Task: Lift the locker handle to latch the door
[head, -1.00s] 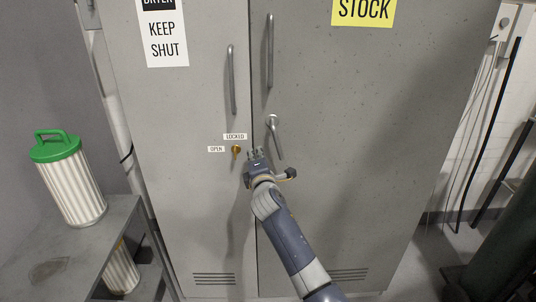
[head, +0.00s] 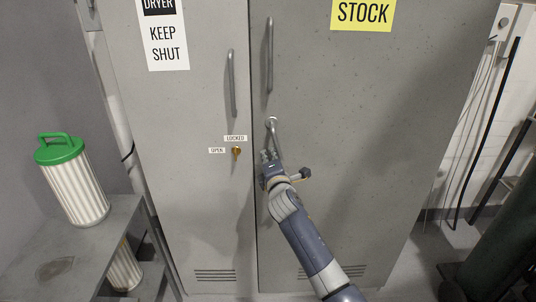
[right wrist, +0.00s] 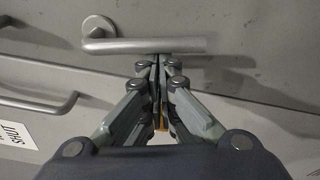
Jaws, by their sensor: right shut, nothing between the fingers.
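The locker handle (head: 276,134) is a grey lever on a round rose on the right-hand door (head: 370,130) of a grey metal locker. It hangs down, tilted slightly right. My right gripper (head: 267,156) is beside the handle's lower part and hides its end in the head view. In the right wrist view the lever (right wrist: 150,46) lies across the top, and the shut fingertips (right wrist: 159,60) are close beside its middle, with nothing between them. I cannot tell whether they touch it. My left gripper is not in view.
A brass key lock (head: 236,151) with OPEN and LOCKED labels is on the left door. Long pull bars (head: 269,55) stand above the handle. A green-lidded filter canister (head: 72,180) stands on a grey shelf (head: 120,222) at left. A dark green cylinder (head: 505,250) is at right.

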